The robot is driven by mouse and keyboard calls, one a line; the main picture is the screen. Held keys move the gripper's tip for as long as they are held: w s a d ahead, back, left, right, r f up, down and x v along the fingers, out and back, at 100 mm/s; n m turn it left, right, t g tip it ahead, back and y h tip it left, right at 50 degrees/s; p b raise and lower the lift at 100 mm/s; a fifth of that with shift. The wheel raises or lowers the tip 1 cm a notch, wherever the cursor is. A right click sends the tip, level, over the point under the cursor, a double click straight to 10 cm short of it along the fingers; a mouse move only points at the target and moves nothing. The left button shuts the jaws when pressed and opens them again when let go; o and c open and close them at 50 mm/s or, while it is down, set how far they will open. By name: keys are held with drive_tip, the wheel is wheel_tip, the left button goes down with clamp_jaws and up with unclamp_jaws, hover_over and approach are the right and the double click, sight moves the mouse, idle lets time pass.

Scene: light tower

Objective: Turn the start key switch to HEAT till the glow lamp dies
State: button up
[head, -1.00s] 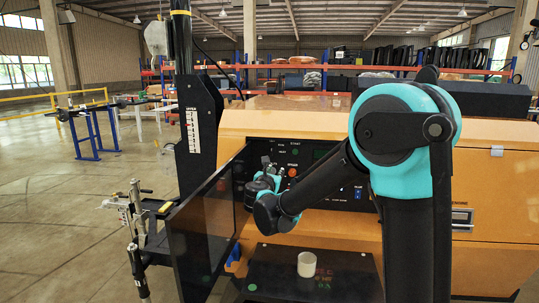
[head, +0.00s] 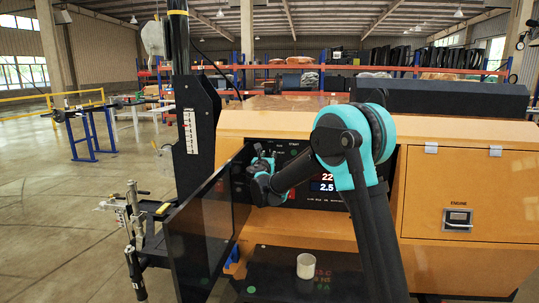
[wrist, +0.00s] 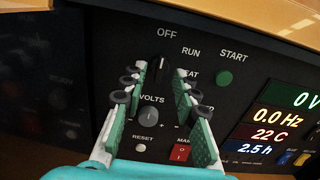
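The start key switch (wrist: 158,69) is a dark knob with a pale pointer mark, in the upper middle of the wrist view. Its mark points up, near the OFF label. RUN, a partly hidden HEAT label and START lie to its right. My gripper (wrist: 161,72) is open, its green fingers on either side of the knob with gaps showing; I cannot tell whether they touch it. In the head view my gripper (head: 261,164) is at the left of the control panel (head: 315,203). A round green button or lamp (wrist: 224,78) sits under START; no lit glow lamp is discernible.
The VOLTS knob (wrist: 149,116), RESET button (wrist: 139,148) and red switch (wrist: 180,153) lie below, between the fingers. Lit displays (wrist: 270,117) read 0 V, 0.0 Hz, 22 C, 2.5 h. An open dark door (head: 205,235) stands left of the panel; a white cup (head: 306,266) sits below.

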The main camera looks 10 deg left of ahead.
sight(270, 152)
drive_tip(key=shift+w+d, duration=0.1)
drive_tip(key=shift+w, duration=1.55)
clamp_jaws()
